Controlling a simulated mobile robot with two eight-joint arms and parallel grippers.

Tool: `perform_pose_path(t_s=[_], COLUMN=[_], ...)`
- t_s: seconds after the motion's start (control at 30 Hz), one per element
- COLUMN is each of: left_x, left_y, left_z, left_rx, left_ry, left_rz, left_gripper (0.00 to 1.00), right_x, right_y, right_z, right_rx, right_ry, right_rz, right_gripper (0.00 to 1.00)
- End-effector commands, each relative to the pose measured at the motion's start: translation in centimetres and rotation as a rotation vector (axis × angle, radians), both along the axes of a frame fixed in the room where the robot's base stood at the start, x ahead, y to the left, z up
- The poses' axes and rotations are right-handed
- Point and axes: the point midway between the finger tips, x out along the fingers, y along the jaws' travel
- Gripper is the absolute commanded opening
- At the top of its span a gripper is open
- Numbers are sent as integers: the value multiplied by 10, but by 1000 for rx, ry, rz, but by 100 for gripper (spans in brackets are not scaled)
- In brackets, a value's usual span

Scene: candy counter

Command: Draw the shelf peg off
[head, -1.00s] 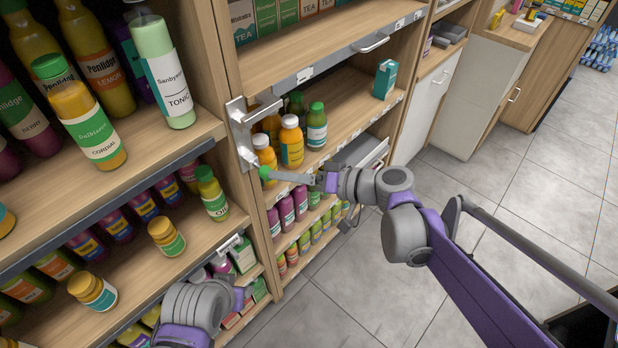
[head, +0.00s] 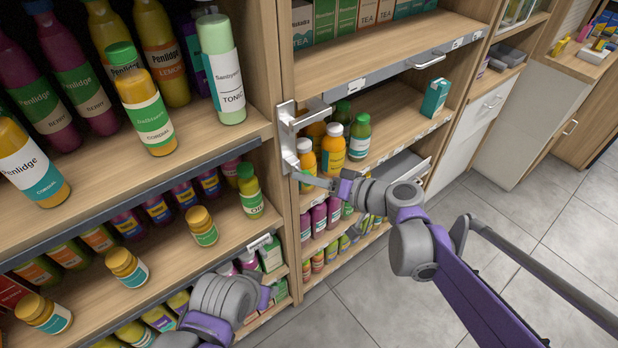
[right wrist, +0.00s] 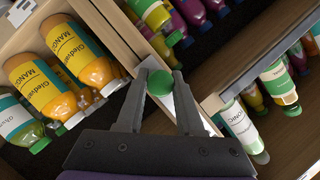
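The shelf peg has a round green knob (right wrist: 160,83), which shows in the right wrist view between the two fingertips of my right gripper (right wrist: 160,76). The fingers lie along both sides of the knob with no clear gap. In the head view, my right gripper (head: 318,182) reaches left to the shelf upright, just below a metal lever handle (head: 290,135); the knob is mostly hidden there by the fingers. The peg's shaft is not visible.
Bottles (head: 333,148) stand close behind my right gripper on the middle shelf. Tall bottles (head: 220,70) and small jars (head: 201,226) fill the left shelves. A teal box (head: 435,97) stands further right. The tiled floor (head: 560,230) at right is clear.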

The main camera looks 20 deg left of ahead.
Motion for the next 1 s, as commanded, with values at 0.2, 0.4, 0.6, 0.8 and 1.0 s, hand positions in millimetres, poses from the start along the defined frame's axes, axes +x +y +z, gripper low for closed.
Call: perform_pose_path(t_s=[0.2, 0.4, 0.6, 0.8, 1.0], left_x=[0, 0, 0, 0, 0], left_y=[0, 0, 0, 0, 0], left_z=[0, 0, 0, 1, 1], left_rx=[0, 0, 0, 0, 0], left_ry=[0, 0, 0, -1, -1], left_rz=[0, 0, 0, 0, 0], left_gripper=[47, 47, 47, 47, 47], right_x=[0, 0, -2, -4, -6], right_y=[0, -1, -3, -5, -7], right_z=[0, 0, 0, 0, 0], right_rx=[0, 0, 0, 0, 0], right_ry=[0, 0, 0, 0, 0], right_rz=[0, 0, 0, 0, 0], right_gripper=[0, 0, 0, 0, 0])
